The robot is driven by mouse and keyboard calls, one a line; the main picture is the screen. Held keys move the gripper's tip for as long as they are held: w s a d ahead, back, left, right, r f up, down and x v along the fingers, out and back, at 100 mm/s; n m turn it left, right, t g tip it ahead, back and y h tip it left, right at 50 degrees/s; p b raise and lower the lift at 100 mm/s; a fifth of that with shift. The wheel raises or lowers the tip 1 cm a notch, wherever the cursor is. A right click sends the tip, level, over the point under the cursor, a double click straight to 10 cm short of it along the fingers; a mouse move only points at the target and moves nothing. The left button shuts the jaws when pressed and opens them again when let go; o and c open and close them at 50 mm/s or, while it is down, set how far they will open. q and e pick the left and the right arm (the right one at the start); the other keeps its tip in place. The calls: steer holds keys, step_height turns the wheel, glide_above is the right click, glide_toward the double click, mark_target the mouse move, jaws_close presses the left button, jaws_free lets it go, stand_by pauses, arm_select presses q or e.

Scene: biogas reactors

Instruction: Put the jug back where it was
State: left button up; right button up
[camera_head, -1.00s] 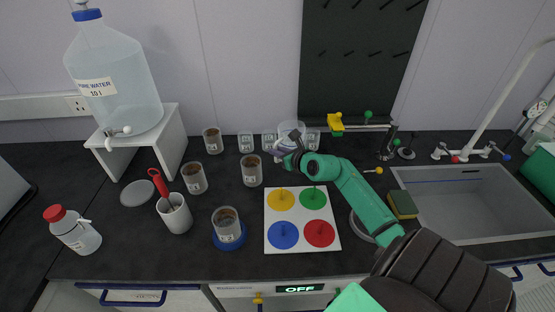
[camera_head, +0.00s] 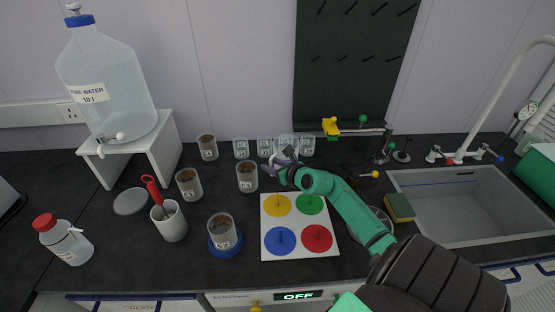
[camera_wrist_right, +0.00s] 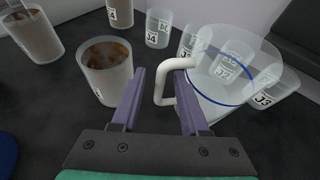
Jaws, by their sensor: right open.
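The jug (camera_wrist_right: 228,88) is clear, with a blue line and a white handle (camera_wrist_right: 163,85). It stands on the dark worktop among the small cups at the back, and in the head view it shows partly behind my right gripper (camera_head: 277,164). In the right wrist view my right gripper (camera_wrist_right: 163,78) is open, with its two purple fingers apart. The jug's handle shows between and just beyond the fingertips; I cannot tell whether a finger touches it. My left gripper is not in view.
Labelled clear cups (camera_head: 241,148) stand in a row beside the jug. Brown-filled beakers (camera_head: 247,177) stand to the left. A board with coloured discs (camera_head: 299,241) lies in front. A sink (camera_head: 455,205) is at the right, and a water tank (camera_head: 110,95) is at the left.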

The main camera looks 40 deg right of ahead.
steer(key=shift+s+r, duration=0.2)
steer(key=shift+s, duration=0.2)
steer(key=d+v, duration=0.1)
steer(key=v, duration=1)
steer(key=shift+a, duration=0.5)
